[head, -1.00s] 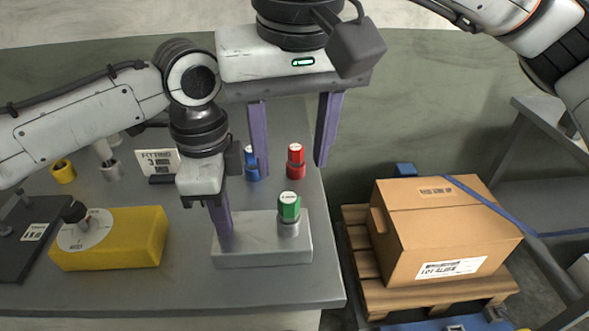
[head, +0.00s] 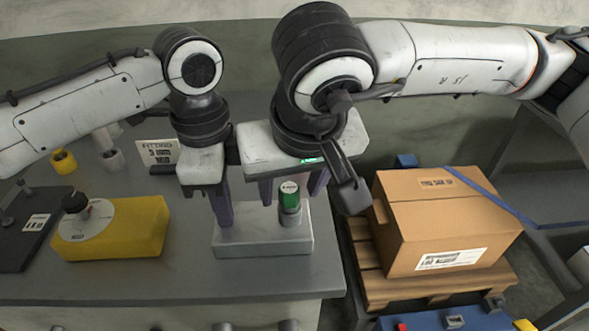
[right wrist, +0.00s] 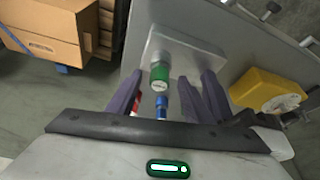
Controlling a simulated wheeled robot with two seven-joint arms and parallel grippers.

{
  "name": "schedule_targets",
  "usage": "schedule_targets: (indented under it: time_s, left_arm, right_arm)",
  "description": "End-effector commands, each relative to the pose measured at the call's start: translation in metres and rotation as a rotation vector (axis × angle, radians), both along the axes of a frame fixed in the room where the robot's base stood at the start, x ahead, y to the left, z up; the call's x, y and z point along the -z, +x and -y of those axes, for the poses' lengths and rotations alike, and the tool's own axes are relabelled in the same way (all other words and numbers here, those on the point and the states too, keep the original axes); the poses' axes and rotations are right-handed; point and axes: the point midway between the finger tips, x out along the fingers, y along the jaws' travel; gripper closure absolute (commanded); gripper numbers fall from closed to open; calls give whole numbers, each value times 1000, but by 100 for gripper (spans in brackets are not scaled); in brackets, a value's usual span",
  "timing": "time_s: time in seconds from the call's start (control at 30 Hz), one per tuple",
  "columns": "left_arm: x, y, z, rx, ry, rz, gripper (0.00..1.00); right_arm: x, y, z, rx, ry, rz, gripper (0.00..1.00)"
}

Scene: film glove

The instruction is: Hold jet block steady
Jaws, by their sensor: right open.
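The jet block (head: 262,243) is a pale grey slab near the bench's front edge, with a green-capped fitting (head: 289,196) upright on its right part. It also shows in the right wrist view (right wrist: 190,52). My left gripper (head: 223,212) points down at the block's left part; its fingers overlap, so the gap and any grip are unclear. My right gripper (head: 290,199) is open above the block, its purple fingers on either side of the green cap in the head view, apparently apart from it. The right wrist view shows the green fitting (right wrist: 160,76) between the fingers.
A yellow block with a dial (head: 115,228) stands left of the jet block. A blue fitting (right wrist: 161,106) and a red one (right wrist: 135,103) show in the right wrist view. A cardboard box (head: 440,225) sits on a pallet right of the bench.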

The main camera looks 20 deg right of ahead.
Motion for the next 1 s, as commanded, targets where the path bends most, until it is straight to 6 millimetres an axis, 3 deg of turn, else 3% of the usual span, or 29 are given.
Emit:
schedule_targets:
  time_s: [0.13, 0.47, 0.73, 1.0]
  left_arm:
    - [7, -4, 0, 5, 6, -13, 100]
    - [7, -4, 0, 5, 6, -13, 100]
    - [7, -4, 0, 6, 6, -13, 100]
    - [7, -4, 0, 6, 6, -13, 100]
  right_arm:
    - [12, 5, 1, 1, 0, -1, 54]
    - [15, 6, 1, 1, -1, 1, 54]
    - [15, 6, 1, 1, -1, 0, 97]
    - [13, 6, 0, 1, 0, 1, 98]
